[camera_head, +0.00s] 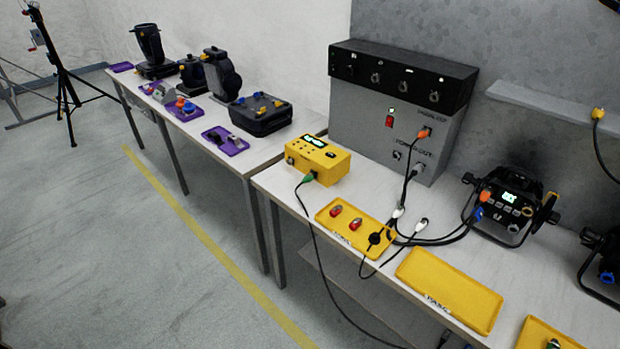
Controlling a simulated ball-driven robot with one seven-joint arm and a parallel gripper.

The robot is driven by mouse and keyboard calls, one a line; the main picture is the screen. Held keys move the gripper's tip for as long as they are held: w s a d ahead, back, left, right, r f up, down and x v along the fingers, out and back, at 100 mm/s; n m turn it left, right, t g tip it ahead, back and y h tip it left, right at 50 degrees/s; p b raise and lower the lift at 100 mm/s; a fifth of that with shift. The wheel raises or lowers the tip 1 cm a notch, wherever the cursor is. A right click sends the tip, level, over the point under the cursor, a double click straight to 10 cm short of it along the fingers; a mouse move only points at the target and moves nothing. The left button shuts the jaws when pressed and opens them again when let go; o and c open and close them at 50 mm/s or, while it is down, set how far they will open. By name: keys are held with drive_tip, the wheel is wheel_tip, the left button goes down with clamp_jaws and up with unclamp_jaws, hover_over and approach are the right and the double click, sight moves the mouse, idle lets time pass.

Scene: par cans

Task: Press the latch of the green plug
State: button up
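A green plug (309,178) sits at the front face of a yellow box (318,158) with a small lit display, on the near table. A black cable runs from the plug down over the table's front edge. The plug is small in the picture, and its latch cannot be made out. My gripper is not in view.
A yellow tray (333,230) with red-tipped pieces and an empty yellow tray (450,289) lie along the front edge. A grey cabinet (350,120) stands behind. A black lamp (508,205) with cables is at right. The floor (150,270) at left is clear.

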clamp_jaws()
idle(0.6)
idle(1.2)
